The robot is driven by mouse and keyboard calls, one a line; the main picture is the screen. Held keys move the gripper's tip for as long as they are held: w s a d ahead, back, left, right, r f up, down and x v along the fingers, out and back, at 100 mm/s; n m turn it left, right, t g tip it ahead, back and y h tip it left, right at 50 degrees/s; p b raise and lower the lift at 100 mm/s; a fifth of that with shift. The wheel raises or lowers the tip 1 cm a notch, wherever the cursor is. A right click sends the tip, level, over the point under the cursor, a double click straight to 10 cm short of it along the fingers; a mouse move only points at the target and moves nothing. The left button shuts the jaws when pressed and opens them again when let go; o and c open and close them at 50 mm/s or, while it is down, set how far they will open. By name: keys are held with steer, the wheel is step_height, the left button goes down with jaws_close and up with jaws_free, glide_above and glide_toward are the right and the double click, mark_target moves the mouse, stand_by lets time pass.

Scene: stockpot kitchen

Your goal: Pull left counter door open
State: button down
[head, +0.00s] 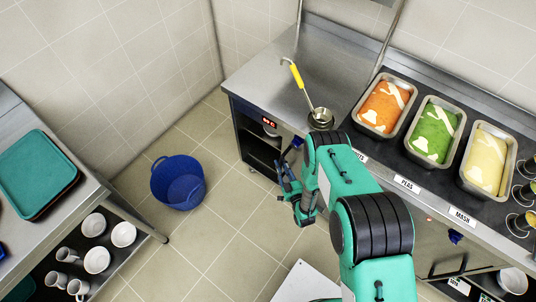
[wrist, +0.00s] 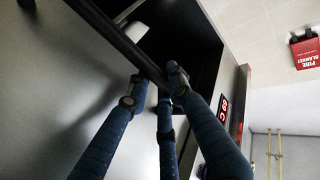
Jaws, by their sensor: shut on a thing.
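The left counter door (wrist: 50,90) shows as a grey metal panel in the wrist view, with a dark bar (wrist: 125,45) along its edge. The door stands ajar, with a dark gap beside it. My gripper (wrist: 155,88) is shut on the dark bar; I cannot tell whether it is a handle or the door's edge. In the head view my gripper (head: 287,188) is low in front of the counter (head: 268,75). The dark cabinet opening (head: 258,148) shows at the counter's left end. My arm hides much of the door there.
A blue basket (head: 178,182) stands on the floor to the left. A side counter with a teal tray (head: 38,172) and shelved cups is at far left. Food pans (head: 384,105) and a ladle (head: 298,78) are on the counter. The floor between is clear.

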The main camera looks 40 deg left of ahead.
steer(key=d, duration=2.5)
steer(key=shift+d, duration=0.15)
steer(key=c, duration=1.6)
jaws_free()
steer(key=shift+o, duration=0.2)
steer(key=shift+d, duration=0.1)
steer(key=v, duration=1.2)
steer(key=shift+f, duration=0.1)
